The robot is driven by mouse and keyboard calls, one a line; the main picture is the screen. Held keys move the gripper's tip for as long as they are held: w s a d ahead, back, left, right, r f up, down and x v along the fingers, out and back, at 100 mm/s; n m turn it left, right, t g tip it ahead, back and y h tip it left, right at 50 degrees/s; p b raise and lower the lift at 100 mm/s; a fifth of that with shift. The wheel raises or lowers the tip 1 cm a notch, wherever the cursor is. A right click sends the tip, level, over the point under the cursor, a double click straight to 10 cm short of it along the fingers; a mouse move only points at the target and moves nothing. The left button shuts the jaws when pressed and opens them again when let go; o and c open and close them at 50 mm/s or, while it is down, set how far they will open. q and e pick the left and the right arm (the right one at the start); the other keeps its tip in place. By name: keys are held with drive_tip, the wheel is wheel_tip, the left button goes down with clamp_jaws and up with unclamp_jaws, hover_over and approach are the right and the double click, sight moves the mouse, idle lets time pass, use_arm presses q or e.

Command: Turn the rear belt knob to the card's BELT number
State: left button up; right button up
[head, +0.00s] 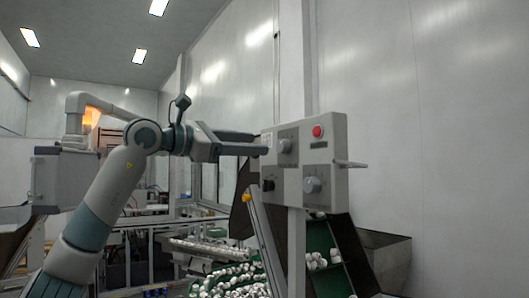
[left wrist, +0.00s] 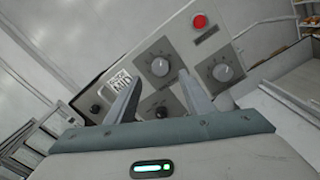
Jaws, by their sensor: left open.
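A grey control box (head: 335,150) on a post carries two grey dial knobs. The upper dial knob (head: 286,146) also shows in the left wrist view (left wrist: 160,67), between and beyond my fingertips. The other dial knob (head: 311,186) is at the right in the left wrist view (left wrist: 222,72). I cannot tell from their labels which is the rear belt knob. A small card (left wrist: 118,78) with dark print is on the panel; "MID" seems to show, and no BELT number is legible. My left gripper (head: 264,144) is open and empty, pointing at the panel. My right gripper is out of view.
A red button (head: 318,131) sits at the panel's top. Black knobs are at its lower part (left wrist: 162,112) and left (left wrist: 96,108). A thin bar (head: 355,165) juts from the box's right side. Below are a green conveyor (head: 318,240) with white caps and a grey hopper (head: 388,258).

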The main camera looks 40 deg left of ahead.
use_arm(q)
drive_tip(key=b+v, duration=0.2)
drive_tip(key=v, duration=0.8)
drive_tip(key=shift+s, duration=0.3)
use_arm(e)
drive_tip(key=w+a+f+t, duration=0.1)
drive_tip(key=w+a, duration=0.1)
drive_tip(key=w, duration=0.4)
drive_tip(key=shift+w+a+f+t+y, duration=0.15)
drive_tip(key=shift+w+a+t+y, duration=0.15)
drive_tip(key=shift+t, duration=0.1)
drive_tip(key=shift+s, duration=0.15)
